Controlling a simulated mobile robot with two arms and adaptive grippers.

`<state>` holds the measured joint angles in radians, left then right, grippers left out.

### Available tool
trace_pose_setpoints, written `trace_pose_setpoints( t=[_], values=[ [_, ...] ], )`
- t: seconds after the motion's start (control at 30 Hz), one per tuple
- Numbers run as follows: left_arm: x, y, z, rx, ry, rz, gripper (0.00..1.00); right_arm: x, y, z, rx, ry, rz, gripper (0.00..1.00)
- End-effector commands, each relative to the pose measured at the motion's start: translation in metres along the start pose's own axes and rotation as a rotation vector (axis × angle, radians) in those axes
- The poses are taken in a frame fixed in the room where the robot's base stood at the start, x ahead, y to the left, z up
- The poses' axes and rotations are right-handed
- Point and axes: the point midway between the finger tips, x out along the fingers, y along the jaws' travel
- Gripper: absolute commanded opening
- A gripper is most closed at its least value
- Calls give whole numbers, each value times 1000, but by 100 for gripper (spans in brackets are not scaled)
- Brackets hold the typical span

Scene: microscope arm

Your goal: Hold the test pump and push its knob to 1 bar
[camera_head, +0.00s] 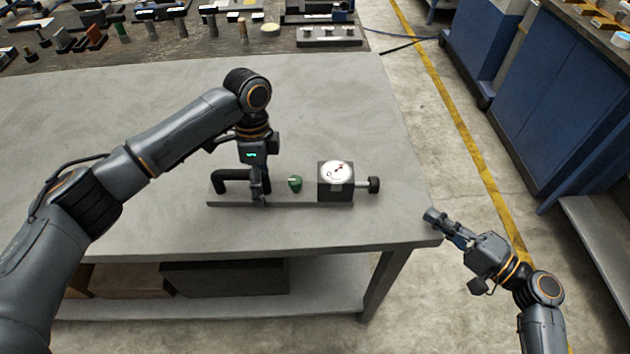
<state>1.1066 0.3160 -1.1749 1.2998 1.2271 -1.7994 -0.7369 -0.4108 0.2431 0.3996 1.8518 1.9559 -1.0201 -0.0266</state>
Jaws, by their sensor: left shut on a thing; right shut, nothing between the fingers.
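The test pump (290,203) lies on the grey table near its front edge, as a long flat base. At its left end is a black handle (222,176), in the middle a green part (295,184), and at its right a dark block with a round white gauge (336,171). The gauge's needle reading is too small to tell. A black knob (374,185) sticks out on a short shaft at the right end. My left gripper (258,196) points down and is shut on the pump's handle side. My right gripper (432,215) is shut and empty, beside the table's right front corner, apart from the knob.
The grey table top (130,105) is clear left of and behind the pump. A dark bench (180,38) with several tools stands at the back. Blue cabinets (555,100) stand on the right, with open floor between. A lower shelf holds boxes (225,279).

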Motion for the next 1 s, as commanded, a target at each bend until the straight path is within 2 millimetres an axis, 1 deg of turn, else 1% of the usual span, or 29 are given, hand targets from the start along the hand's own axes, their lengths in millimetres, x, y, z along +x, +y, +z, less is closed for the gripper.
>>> trace_pose_setpoints(
  t=[0.33,0.37,0.4,0.47,0.5,0.83,0.93,1.0],
  values=[
    [-1,0,0,0,2,-2,0,0,0,0,0,0,0,0],
    [-1,0,0,0,2,-2,61,0,0,0,0,0,0,0],
    [-1,0,0,0,2,-2,69,0,0,0,0,0,0,0],
    [-1,0,0,0,1,-1,82,0,0,0,0,0,0,0],
    [-1,0,0,0,1,-1,84,0,0,0,0,0,0,0],
    [-2,0,0,0,0,-1,84,0,0,0,0,0,0,0],
    [-10,0,0,0,2,-2,84,0,0,0,0,0,0,0],
    [-20,0,-1,1,2,-2,84,0,0,0,0,0,0,0]
  ],
)
